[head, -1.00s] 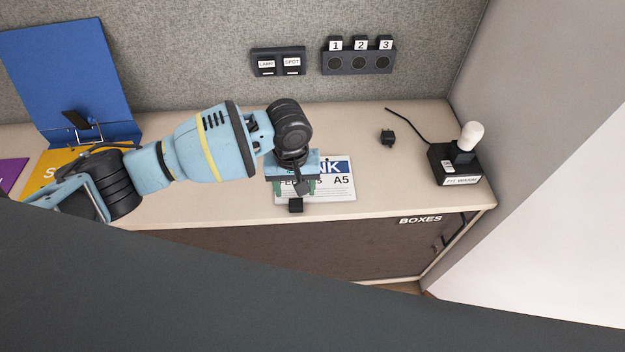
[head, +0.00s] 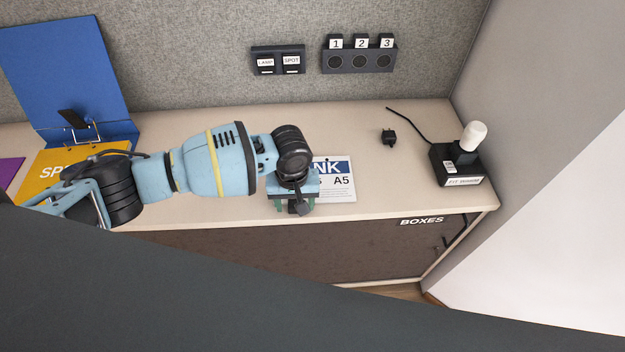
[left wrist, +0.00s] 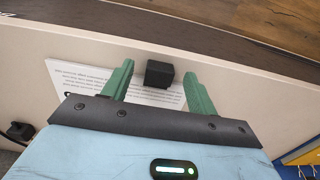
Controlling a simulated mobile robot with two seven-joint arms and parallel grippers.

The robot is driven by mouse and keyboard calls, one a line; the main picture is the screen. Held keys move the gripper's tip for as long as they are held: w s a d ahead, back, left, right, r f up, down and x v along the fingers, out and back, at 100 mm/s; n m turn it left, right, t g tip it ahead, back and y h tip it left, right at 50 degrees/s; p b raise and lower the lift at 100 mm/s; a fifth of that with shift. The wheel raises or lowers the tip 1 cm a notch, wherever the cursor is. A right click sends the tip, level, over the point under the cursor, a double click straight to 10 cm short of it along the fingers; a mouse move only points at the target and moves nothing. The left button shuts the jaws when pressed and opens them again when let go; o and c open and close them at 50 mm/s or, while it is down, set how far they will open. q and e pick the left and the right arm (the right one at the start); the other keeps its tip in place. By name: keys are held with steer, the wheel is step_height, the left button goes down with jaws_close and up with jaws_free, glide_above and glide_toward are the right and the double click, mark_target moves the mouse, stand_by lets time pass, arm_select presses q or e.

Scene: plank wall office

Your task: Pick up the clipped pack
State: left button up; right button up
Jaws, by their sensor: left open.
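The clipped pack (head: 340,181) is a flat white pack of paper with a blue band and "A5" print, lying near the counter's front edge. Its left part is hidden under my left gripper (head: 293,205) in the head view. In the left wrist view the pack (left wrist: 85,82) shows lines of small print, with a black block-like clip (left wrist: 160,74) at its edge. My left gripper (left wrist: 158,70) is open, with one green finger on each side of the clip. A gap shows on both sides. My right gripper is not in view.
A black box with a white knob (head: 458,165) stands at the counter's right end, with a small black plug (head: 388,137) nearby. A blue binder (head: 65,75) and a yellow folder (head: 85,163) are at left.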

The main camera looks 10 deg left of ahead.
arm_select(q)
steer(key=shift+f, duration=0.6)
steer(key=shift+c, duration=0.7)
jaws_close()
steer(key=shift+r, duration=0.1)
steer(key=shift+r, duration=0.1)
